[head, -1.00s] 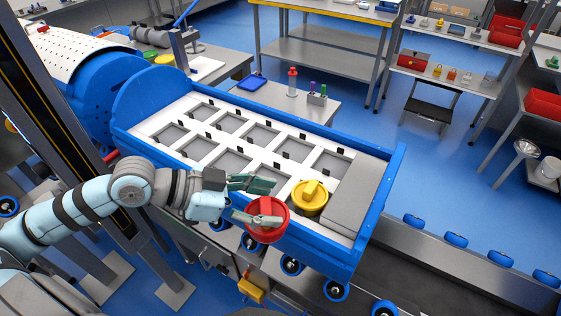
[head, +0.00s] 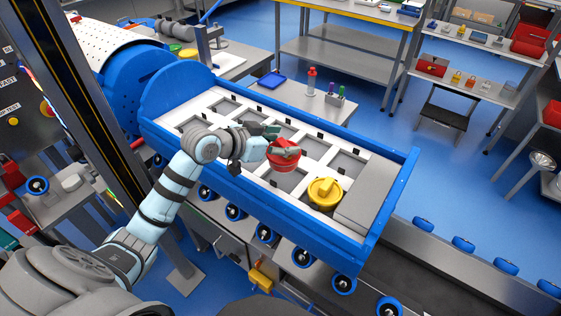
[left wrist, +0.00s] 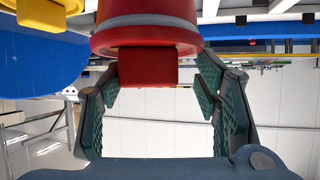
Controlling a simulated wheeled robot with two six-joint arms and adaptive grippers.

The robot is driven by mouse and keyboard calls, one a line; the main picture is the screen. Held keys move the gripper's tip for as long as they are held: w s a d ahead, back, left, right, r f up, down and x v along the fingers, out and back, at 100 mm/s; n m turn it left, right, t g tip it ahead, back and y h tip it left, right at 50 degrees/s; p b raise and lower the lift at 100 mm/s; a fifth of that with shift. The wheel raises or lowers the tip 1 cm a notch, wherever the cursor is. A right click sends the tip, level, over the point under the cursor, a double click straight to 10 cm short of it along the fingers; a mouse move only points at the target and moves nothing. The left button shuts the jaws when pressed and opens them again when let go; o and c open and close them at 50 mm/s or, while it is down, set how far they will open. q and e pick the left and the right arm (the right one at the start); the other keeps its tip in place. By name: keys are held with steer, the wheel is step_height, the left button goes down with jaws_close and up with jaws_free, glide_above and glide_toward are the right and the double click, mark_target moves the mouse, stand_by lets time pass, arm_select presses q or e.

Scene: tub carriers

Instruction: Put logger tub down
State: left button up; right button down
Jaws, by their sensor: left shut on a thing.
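The logger tub (head: 283,163) is red with a block handle on top. My left gripper (head: 276,141) is shut on it and holds it over the middle of the blue carrier (head: 330,253). The carrier has a white deck with two rows of square pockets. An open pocket shows just below the tub in the head view; whether the tub touches the deck I cannot tell. In the left wrist view the red tub (left wrist: 145,38) hangs between the green finger pads, its handle pointing down in the picture. My right gripper is not in view.
A yellow tub (head: 323,193) sits in the near row, right of the red one, beside a grey block (head: 365,206). The other pockets look empty. A table behind the carrier holds a red bottle (head: 312,82) and a small rack (head: 335,98).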

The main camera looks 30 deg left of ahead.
mark_target(282, 160)
arm_select(q)
step_height(282, 160, down, 6)
steer(key=shift+w+d+f, duration=0.1)
steer(key=shift+w+d, duration=0.05)
steer(key=shift+f, duration=0.2)
steer(key=shift+r, duration=0.1)
steer(key=shift+b, duration=0.35)
steer(key=o, duration=1.3)
steer(key=shift+o, duration=0.2)
